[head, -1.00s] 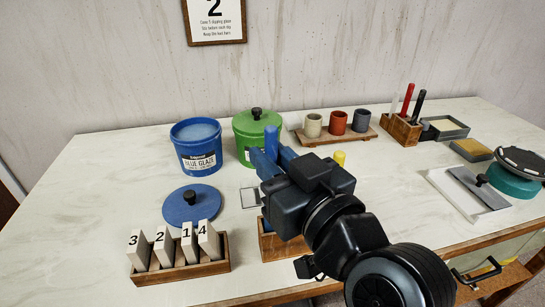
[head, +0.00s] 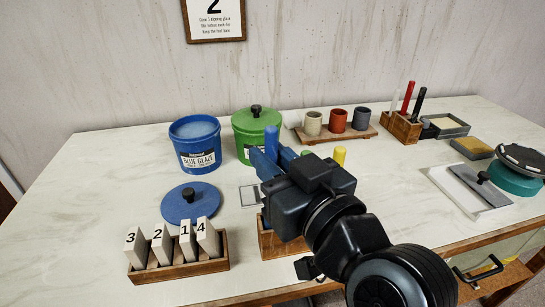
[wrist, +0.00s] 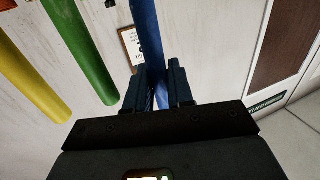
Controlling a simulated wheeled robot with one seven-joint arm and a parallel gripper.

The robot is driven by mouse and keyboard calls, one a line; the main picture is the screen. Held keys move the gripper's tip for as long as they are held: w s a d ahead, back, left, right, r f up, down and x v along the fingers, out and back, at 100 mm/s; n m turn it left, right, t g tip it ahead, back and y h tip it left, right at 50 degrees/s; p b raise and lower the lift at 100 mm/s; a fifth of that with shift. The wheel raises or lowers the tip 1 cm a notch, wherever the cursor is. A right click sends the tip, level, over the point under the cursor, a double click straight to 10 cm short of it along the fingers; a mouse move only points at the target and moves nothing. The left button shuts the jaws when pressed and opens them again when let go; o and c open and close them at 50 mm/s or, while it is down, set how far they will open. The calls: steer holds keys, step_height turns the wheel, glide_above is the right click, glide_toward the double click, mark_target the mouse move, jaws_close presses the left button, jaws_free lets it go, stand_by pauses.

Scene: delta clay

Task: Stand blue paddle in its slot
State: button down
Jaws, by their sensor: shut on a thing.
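My gripper (head: 272,166) is shut on the blue paddle (head: 272,138), whose upper handle stands up above the fingers, near upright. In the wrist view the blue handle (wrist: 146,38) runs up between the two dark fingers (wrist: 158,88). The wooden rack (head: 272,246) is partly visible below my gripper; its slots and the paddle's lower end are hidden behind my arm. A yellow handle (head: 340,156) stands just behind my wrist. The wrist view shows this yellow handle (wrist: 30,80) and a green handle (wrist: 80,55) to the left of the blue one.
A blue glaze bucket (head: 197,146) and a green bucket (head: 244,135) stand behind my gripper. A blue lid (head: 180,207) and a wooden holder of numbered tiles (head: 205,268) are to the left. Cups on a board (head: 365,136) stand at the back.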

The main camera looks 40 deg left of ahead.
steer(key=shift+f+b, duration=1.9)
steer(key=shift+f, duration=0.2)
stand_by(0.3)
steer(key=c, duration=0.9)
jaws_free()
steer(key=shift+r, duration=0.1)
steer(key=shift+r+p, duration=2.65)
steer(key=shift+r, duration=0.8)
steer(key=shift+d, duration=0.1)
